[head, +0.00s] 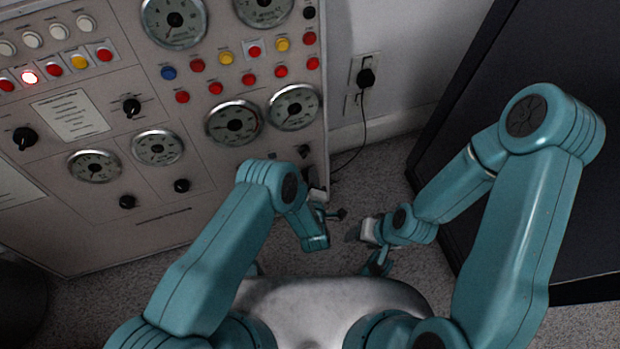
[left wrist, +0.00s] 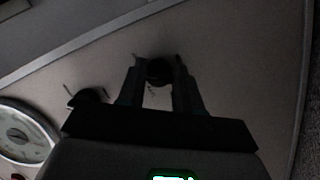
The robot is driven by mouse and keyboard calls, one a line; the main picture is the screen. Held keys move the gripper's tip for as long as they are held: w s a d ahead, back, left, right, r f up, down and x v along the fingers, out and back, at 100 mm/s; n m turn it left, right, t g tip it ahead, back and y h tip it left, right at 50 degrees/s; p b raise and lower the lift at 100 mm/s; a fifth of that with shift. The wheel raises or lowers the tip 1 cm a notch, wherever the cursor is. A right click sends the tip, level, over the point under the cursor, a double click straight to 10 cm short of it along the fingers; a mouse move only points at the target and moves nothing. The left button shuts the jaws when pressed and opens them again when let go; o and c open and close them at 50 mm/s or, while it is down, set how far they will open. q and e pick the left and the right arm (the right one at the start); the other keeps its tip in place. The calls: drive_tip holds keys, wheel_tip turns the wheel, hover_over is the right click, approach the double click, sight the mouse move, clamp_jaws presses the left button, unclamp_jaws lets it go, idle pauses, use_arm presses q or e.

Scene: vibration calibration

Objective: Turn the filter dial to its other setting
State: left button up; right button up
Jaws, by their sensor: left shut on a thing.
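The filter dial (left wrist: 159,71) is a small black knob on the beige panel, seen in the left wrist view. The two fingers of my left gripper (left wrist: 159,88) stand on either side of it and are shut on it. In the head view my left gripper (head: 317,192) is at the lower right edge of the cabinet, and the wrist and gripper hide the dial there. Which setting the dial points to is too dark to read. My right gripper (head: 368,236) is in front of the cabinet's right side, away from the panel; its finger gap is unclear.
The grey cabinet (head: 150,218) carries gauges, lit and coloured buttons and other black knobs (head: 132,107). Another dark knob (left wrist: 90,97) and a gauge (left wrist: 22,132) are close to my left gripper. A wall outlet with a plug (head: 365,78) and a dark cabinet (head: 545,60) stand to the right.

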use_arm(q)
drive_tip(key=shift+w+m+g+y, duration=0.1)
drive_tip(key=shift+m+g+y, duration=0.2)
drive_tip(key=shift+m, duration=0.8)
drive_tip(key=o, duration=1)
